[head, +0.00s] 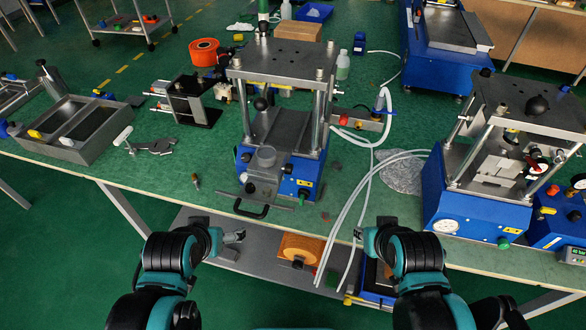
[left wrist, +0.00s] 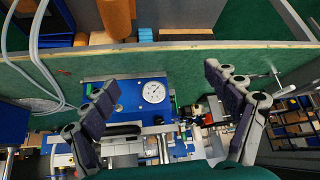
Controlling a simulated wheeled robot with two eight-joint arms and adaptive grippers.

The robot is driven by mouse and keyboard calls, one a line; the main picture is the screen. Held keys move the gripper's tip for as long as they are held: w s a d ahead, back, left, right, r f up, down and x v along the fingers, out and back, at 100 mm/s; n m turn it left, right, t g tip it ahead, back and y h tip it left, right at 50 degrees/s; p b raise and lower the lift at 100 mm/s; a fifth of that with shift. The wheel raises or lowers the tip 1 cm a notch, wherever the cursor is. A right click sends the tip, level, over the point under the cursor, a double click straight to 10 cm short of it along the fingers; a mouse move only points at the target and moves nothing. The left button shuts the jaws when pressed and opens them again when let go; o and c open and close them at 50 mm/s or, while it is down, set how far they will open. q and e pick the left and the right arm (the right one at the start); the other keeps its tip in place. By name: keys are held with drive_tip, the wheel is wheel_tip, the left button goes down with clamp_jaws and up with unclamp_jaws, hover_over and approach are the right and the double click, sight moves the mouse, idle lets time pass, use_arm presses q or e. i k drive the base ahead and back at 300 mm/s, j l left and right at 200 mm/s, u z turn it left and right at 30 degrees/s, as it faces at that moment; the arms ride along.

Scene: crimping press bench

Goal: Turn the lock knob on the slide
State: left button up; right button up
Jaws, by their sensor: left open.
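The middle press (head: 284,62) stands on the green bench, with a grey slide (head: 264,186) sticking out of its front. A round grey knob-like part (head: 265,157) sits on top of the slide, and a black bar handle (head: 264,209) is at its front end; which part is the lock knob I cannot tell for sure. My left gripper (head: 236,237) is low, in front of the bench edge, nearer than the handle and apart from it. In the left wrist view its fingers (left wrist: 160,92) are spread and empty. My right gripper (head: 358,235) is mostly hidden behind its own arm.
White hoses (head: 350,205) hang over the bench edge right of the press. A second blue press (head: 478,200) stands at right; a grey divided tray (head: 75,130) and a clamp (head: 152,146) lie at left. A lower shelf (head: 245,252) is under the bench.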

sight(288, 167)
drive_tip(key=k+l+z, duration=0.1)
drive_tip(key=l, duration=0.25)
drive_tip(key=k+l+z, duration=0.1)
drive_tip(key=l, duration=0.25)
drive_tip(key=k+l, duration=0.25)
drive_tip(key=l, duration=0.15)
drive_tip(key=k+l+z, duration=0.15)
drive_tip(key=l, duration=0.2)
